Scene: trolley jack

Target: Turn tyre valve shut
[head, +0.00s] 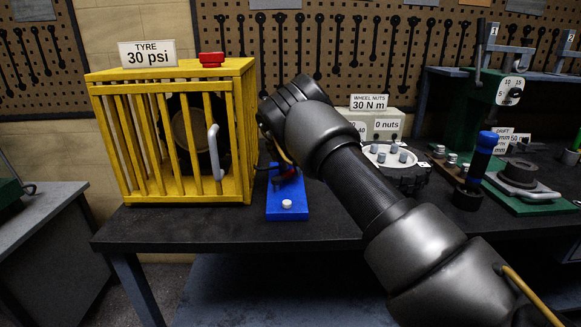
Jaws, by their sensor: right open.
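The tyre valve unit is a blue base (287,212) on the bench, right of the yellow cage, with a white knob (287,204) at its front. A dark red part (287,174) shows at its back, partly covered by my right gripper, so the valve's position cannot be told. My right gripper (280,161) is open, mostly hidden behind my wrist, and close to the red part; whether it touches cannot be told. The yellow cage (245,125) holds a dark tyre (190,128) and carries a sign (148,53) reading "TYRE 30 psi". My left gripper is out of view.
A grey handle (215,150) sticks out from the cage front, left of my gripper. A red block (211,59) is on the cage top. Right of my arm are a wheel hub (397,160), a "WHEEL NUTS" box (388,125) and a blue-topped post (482,150). The front bench strip (200,230) is clear.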

